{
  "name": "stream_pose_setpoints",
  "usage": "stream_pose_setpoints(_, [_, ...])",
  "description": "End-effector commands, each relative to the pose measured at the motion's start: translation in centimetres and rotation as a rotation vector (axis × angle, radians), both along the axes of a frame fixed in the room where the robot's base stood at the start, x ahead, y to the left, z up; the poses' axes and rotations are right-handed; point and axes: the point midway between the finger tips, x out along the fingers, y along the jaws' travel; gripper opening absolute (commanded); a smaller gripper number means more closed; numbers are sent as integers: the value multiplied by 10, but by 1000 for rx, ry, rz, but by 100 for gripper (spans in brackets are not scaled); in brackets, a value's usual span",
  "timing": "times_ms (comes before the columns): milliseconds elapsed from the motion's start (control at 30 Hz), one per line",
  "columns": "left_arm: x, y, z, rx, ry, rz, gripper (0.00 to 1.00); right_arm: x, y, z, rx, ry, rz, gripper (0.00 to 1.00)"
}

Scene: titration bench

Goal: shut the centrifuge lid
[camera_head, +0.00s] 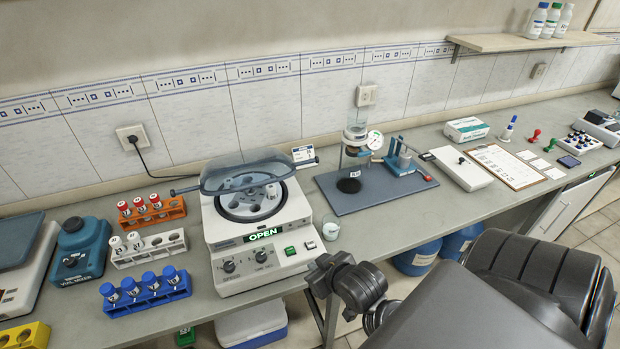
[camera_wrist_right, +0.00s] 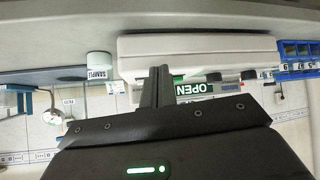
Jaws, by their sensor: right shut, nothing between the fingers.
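The centrifuge (camera_head: 225,258) is a white box on the bench, left of centre in the head view. Its grey-blue see-through lid (camera_head: 228,180) stands raised at the back, and the rotor bowl below shows. The front display (camera_head: 264,234) reads OPEN. My right gripper (camera_head: 322,273) is in front of the centrifuge's right front corner, low by the bench edge, apart from the lid. In the wrist view, which is upside down, its shut fingers (camera_wrist_right: 160,84) are empty and overlap the white centrifuge front (camera_wrist_right: 205,50). The lid cannot be made out there. My left gripper is not in view.
A blue-grey mat (camera_head: 335,197) with a glass apparatus lies to the right.

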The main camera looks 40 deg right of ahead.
Motion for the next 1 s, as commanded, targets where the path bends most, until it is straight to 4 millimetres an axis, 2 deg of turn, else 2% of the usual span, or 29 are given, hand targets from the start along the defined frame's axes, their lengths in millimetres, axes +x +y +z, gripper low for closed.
stream_pose_setpoints(33, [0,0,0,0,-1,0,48,19,-11,15,-6,-84,-26,0])
stream_pose_setpoints(167, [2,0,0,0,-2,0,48,62,-44,62,-24,-325,-101,0])
stream_pose_setpoints(200, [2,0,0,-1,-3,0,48,74,-56,79,-32,-404,-125,0])
stream_pose_setpoints(333, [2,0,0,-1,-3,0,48,100,-90,135,-62,-644,-200,0])
stream_pose_setpoints(433, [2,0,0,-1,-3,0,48,107,-106,162,-82,-760,-235,0])
stream_pose_setpoints(567, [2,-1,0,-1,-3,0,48,109,-114,177,-93,-820,-252,0])
stream_pose_setpoints(767, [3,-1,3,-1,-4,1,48,115,-116,179,-94,-823,-253,0])
stream_pose_setpoints(867, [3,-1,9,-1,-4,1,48,126,-120,182,-95,-822,-252,0])
stream_pose_setpoints(1000, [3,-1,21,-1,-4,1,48,150,-129,186,-95,-821,-252,0])
